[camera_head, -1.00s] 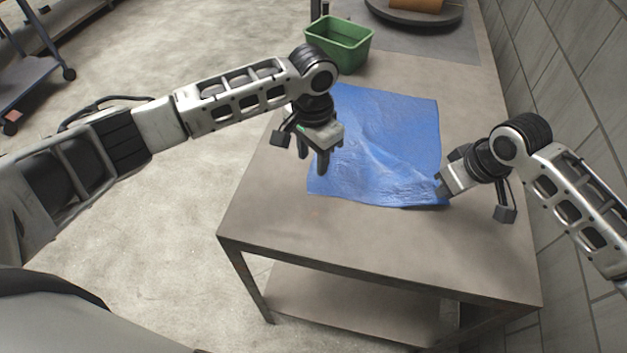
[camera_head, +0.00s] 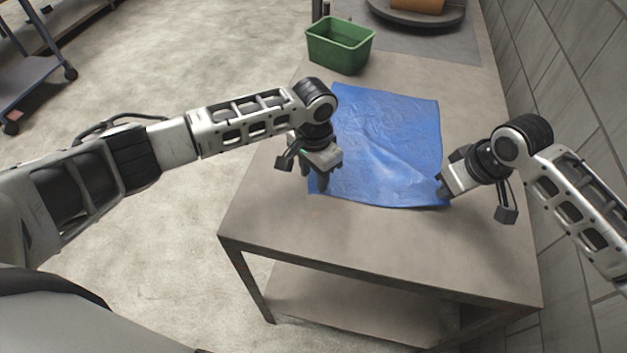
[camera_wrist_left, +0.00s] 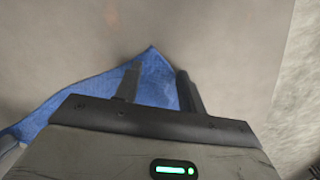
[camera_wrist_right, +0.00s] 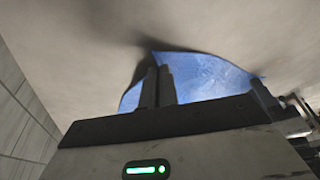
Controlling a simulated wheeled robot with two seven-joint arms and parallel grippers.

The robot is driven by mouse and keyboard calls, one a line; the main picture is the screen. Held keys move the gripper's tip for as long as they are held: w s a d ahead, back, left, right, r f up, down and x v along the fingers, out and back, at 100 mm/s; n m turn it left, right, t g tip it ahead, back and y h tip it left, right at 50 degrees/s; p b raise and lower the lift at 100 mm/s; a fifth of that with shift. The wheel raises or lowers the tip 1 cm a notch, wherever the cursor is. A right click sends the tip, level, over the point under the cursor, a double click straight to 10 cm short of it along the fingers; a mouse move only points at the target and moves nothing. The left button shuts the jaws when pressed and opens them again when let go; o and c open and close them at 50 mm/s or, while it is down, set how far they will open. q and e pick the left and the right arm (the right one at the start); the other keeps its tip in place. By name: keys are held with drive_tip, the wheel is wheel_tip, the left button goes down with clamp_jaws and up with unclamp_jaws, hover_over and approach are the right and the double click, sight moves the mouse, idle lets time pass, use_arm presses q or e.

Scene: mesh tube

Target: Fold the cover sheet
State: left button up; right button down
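The blue cover sheet (camera_head: 385,130) lies spread and slightly wrinkled on the table, its near edge toward me. My left gripper (camera_head: 318,188) is at the sheet's near left corner. In the left wrist view its fingers (camera_wrist_left: 158,82) are apart, with the blue corner (camera_wrist_left: 155,80) between them; I see no contact. My right gripper (camera_head: 441,190) is at the near right corner. In the right wrist view its fingers (camera_wrist_right: 157,75) are together on the sheet's corner, and the sheet (camera_wrist_right: 205,75) spreads out on both sides of them.
A green bin (camera_head: 340,45) stands behind the sheet on the table. A dark round stand (camera_head: 415,12) with an orange-brown item is at the far end. A tiled wall (camera_head: 575,70) runs along the right side. The near part of the table (camera_head: 370,245) is bare.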

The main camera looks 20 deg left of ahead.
use_arm(q)
drive_tip(key=shift+s+a+f, duration=0.1)
drive_tip(key=shift+f, duration=0.05)
clamp_jaws()
drive_tip(key=shift+r, duration=2.55)
